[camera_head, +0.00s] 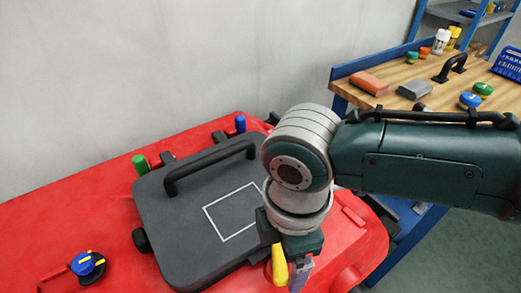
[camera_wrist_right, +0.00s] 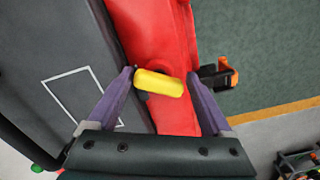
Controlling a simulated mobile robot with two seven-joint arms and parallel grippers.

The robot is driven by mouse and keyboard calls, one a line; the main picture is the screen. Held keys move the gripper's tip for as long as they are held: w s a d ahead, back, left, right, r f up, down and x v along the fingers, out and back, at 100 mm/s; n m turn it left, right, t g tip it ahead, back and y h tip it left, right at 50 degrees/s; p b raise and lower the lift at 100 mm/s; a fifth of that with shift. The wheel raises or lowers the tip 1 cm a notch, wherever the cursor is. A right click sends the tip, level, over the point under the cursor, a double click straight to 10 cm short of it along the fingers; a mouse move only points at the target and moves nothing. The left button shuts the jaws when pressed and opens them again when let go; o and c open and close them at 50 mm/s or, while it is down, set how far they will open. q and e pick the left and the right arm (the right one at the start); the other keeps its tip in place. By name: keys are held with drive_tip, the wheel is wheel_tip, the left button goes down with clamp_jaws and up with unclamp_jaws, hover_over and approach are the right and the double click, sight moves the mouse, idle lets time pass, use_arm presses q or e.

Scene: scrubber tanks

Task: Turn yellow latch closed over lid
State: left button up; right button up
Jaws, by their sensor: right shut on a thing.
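The dark grey lid (camera_head: 185,235) with a black handle lies flat on the red tank; its edge shows in the wrist view (camera_wrist_right: 40,40). The yellow latch (camera_head: 279,265) is at the lid's front right edge. In the wrist view the latch (camera_wrist_right: 158,83) lies across between my purple fingers, over red tank surface just outside the lid edge. My right gripper (camera_wrist_right: 160,78) is shut on the latch, with fingers at its two ends. In the head view my right gripper (camera_head: 290,270) points down and my wrist hides part of the lid corner. My left gripper is not in view.
The red tank (camera_head: 60,215) carries a blue-and-black knob (camera_head: 88,267), a green knob (camera_head: 140,164) and a blue knob (camera_head: 240,123). A wooden bench (camera_head: 405,75) with sponges, bottles and a blue basket stands back right. Green floor (camera_head: 430,260) is clear at right.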

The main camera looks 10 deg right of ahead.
sight(281, 261)
drive_tip(key=shift+a, duration=0.55)
idle(0.4)
drive_tip(key=o, duration=1)
drive_tip(key=shift+o, duration=0.7)
drive_tip(key=shift+s+d, duration=0.1)
drive_tip(key=shift+d, duration=0.1)
drive_tip(key=shift+a+r+p, duration=0.1)
drive_tip(key=shift+r+p, duration=0.35)
drive_tip(key=shift+w+a+r+p, duration=0.15)
drive_tip(key=shift+w+r+p, duration=0.1)
drive_tip(key=shift+r+p, duration=0.55)
drive_tip(key=shift+s+r+p, duration=0.2)
drive_tip(key=shift+r+p, duration=0.65)
drive_tip(key=shift+p, duration=0.05)
wheel_tip(281, 261, up, 7)
drive_tip(key=p, duration=0.7)
drive_tip(key=shift+d, duration=0.25)
drive_tip(key=shift+r+p, duration=0.1)
drive_tip(key=shift+p, duration=0.25)
